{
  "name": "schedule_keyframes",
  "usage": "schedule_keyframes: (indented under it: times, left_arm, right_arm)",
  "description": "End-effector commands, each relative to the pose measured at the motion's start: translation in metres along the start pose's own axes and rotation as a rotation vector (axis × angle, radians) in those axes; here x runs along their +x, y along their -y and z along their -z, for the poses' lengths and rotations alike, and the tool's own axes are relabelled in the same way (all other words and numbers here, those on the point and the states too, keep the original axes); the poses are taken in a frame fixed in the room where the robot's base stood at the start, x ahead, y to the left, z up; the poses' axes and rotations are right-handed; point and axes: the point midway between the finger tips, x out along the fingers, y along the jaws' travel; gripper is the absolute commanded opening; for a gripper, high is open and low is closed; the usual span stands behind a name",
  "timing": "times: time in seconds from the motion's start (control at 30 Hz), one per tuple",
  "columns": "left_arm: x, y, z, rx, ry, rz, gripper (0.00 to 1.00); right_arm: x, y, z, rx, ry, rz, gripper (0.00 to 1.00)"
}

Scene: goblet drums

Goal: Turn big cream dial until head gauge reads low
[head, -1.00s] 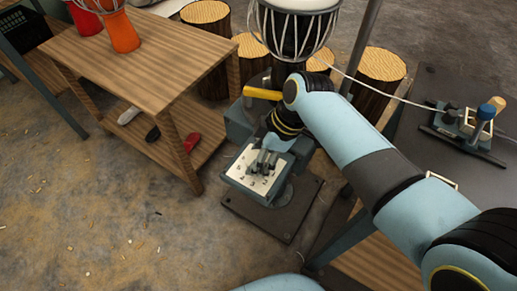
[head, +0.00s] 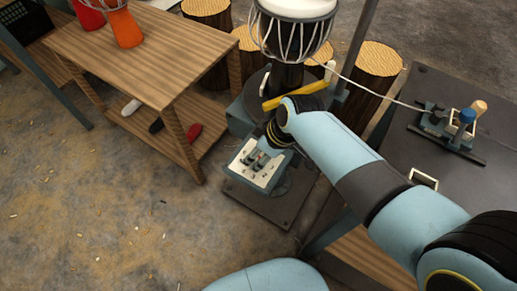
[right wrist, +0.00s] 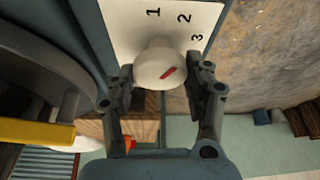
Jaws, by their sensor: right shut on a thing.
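The cream dial (right wrist: 155,62) is a round knob on a white plate (right wrist: 122,18) printed with 1, 2 and 3. Its red mark slants up and right, roughly toward the 3. My right gripper (right wrist: 161,72) is shut on the dial, with one dark finger on each side. In the head view the right gripper (head: 259,157) reaches down onto the white plate (head: 242,168), and the dial is hard to make out there. A drum with a white head (head: 297,6) stands behind the plate. I cannot make out a gauge reading. My left gripper is not in view.
A yellow bar (head: 296,95) lies just behind my right wrist. A wooden table (head: 150,60) with orange and red drums stands at the left. A dark bench (head: 440,150) with a small device is at the right. Log stools (head: 380,65) stand behind. The front left floor is open.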

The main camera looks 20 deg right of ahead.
Motion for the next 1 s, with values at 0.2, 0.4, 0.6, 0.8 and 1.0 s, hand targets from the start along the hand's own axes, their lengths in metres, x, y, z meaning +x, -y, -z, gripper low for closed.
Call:
schedule_keyframes:
  times: [0.2, 0.4, 0.6, 0.8, 1.0]
  left_arm:
    - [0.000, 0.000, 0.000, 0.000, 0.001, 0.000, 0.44]
    - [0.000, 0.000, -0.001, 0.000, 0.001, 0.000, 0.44]
    - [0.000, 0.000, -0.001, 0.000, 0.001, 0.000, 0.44]
    - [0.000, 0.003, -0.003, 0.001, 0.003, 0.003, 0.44]
    - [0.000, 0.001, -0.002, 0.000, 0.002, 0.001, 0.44]
  right_arm:
    - [0.000, 0.000, 0.000, 0.000, 0.000, 0.000, 0.19]
    - [0.000, 0.000, 0.000, -0.001, 0.000, 0.001, 0.70]
    - [0.000, 0.000, 0.000, -0.001, 0.000, 0.001, 0.76]
    - [-0.004, 0.000, 0.000, -0.001, -0.001, 0.000, 0.76]
    - [-0.030, 0.000, 0.000, -0.002, -0.002, -0.002, 0.76]
